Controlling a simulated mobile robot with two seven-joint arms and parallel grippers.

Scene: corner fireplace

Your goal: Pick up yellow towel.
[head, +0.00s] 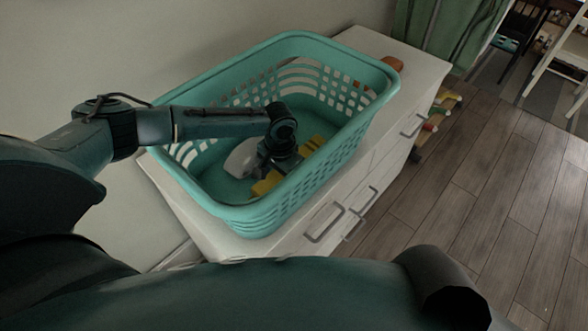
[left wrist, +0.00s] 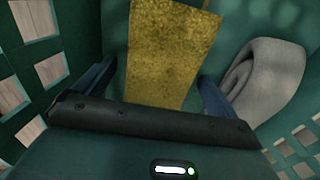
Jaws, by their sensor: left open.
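The yellow towel (head: 267,184) lies in the teal basket (head: 262,218), partly hidden by my left gripper in the head view. In the left wrist view the yellow towel (left wrist: 168,45) is a flat strip running away from the gripper, between its two fingers. My left gripper (head: 272,168) reaches down into the basket and is open, its fingertips (left wrist: 155,80) on either side of the towel. Whether the fingers touch the towel cannot be told. My right gripper is not in view.
A rolled grey-white towel (left wrist: 265,80) lies right beside the yellow one; it also shows in the head view (head: 241,158). The basket's walls surround the gripper closely. The basket stands on a white cabinet (head: 415,68) with drawer handles. Wooden floor (head: 480,180) is clear at right.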

